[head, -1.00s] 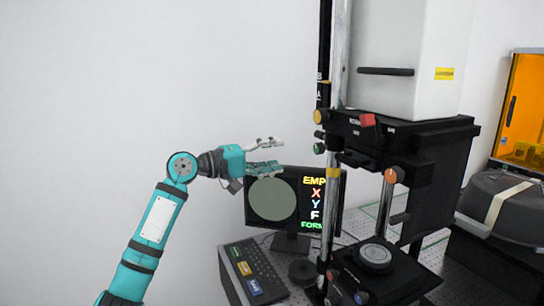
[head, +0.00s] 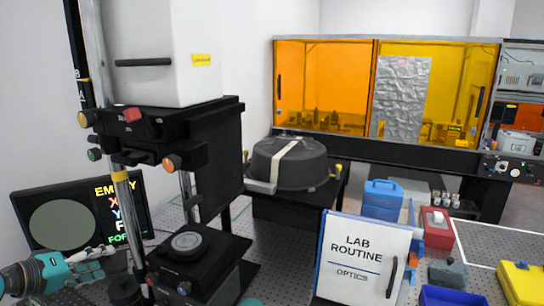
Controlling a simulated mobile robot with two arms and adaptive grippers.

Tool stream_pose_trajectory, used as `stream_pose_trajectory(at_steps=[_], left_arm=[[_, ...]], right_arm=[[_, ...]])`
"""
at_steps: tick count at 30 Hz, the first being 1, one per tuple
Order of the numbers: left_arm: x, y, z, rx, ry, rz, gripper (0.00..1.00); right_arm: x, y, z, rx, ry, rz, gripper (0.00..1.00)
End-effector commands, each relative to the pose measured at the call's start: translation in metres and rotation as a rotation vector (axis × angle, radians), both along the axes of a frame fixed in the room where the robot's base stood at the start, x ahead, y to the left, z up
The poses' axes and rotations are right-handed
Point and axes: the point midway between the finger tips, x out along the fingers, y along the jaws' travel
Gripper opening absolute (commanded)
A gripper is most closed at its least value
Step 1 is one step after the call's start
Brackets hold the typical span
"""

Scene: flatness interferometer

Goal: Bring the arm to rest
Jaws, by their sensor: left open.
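My left gripper (head: 92,262) shows at the lower left, its arm entering from the left edge. Its fingers are apart, with nothing seen between them. It appears in front of the lower part of the monitor (head: 20,202), left of the interferometer stand (head: 222,150). I cannot tell its exact distance from either. Most of the left arm is out of the picture. My right gripper is not in view.
The stand's round stage (head: 187,243) is bare. A dark domed case (head: 290,163) sits behind. A "Lab Routine" board (head: 364,258), blue case (head: 382,198), red box (head: 437,228) and yellow case (head: 520,282) are right. An orange-windowed enclosure (head: 322,80) lines the back.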

Motion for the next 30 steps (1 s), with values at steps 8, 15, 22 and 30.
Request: stream_pose_trajectory(at_steps=[8,15,22,30], left_arm=[[-0.093,-0.097,-0.173,0.414,0.240,-0.229,0.53],[-0.182,-0.147,-0.236,0.664,0.354,-0.396,0.53],[-0.247,-0.174,-0.252,0.808,0.427,-0.494,0.53],[-0.304,-0.188,-0.260,0.925,0.512,-0.568,0.53]], right_arm=[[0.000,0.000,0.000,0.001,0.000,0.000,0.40],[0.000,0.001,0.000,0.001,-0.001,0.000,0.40],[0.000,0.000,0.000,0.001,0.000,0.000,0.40],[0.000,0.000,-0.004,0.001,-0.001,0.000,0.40]])
